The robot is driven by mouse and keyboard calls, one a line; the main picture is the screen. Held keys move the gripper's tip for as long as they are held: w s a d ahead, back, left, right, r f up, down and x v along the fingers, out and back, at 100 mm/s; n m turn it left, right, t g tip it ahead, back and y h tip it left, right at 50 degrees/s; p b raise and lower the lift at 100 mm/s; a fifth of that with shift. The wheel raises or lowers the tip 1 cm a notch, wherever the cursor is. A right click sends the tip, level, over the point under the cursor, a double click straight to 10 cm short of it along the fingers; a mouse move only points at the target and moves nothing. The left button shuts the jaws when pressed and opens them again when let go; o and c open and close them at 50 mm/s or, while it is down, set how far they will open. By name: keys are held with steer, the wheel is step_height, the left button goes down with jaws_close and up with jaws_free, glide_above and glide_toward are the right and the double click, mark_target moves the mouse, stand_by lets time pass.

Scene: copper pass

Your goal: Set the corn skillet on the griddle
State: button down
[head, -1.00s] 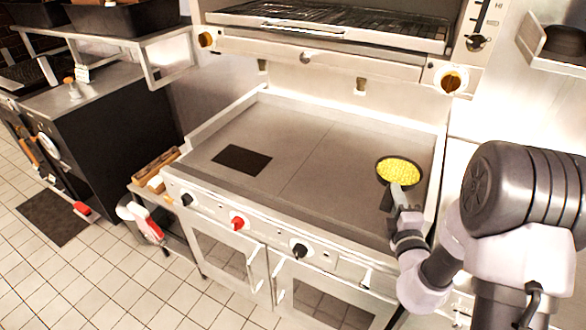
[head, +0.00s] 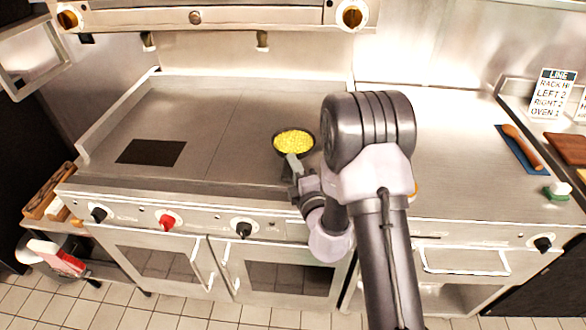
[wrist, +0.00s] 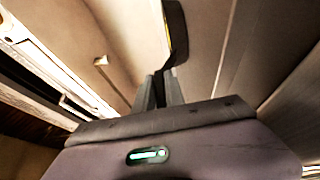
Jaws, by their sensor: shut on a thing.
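The corn skillet (head: 293,142), a small dark pan full of yellow corn, is over the right part of the griddle (head: 215,125). My gripper (head: 295,173) is shut on the skillet's handle, at the pan's near side. In the wrist view, the fingers (wrist: 160,90) close on the dark handle, and only a sliver of the pan (wrist: 175,28) shows at the top. The pan looks roughly level. I cannot tell whether its base touches the griddle plate or hangs a little above it.
A dark rectangular patch (head: 151,152) marks the griddle's left half. An overhead unit (head: 215,15) hangs above the griddle's back. The griddle's middle is clear.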

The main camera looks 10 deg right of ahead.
steer(key=c, duration=1.8)
jaws_free()
steer(key=shift+f, duration=0.1)
steer(key=o, duration=0.4)
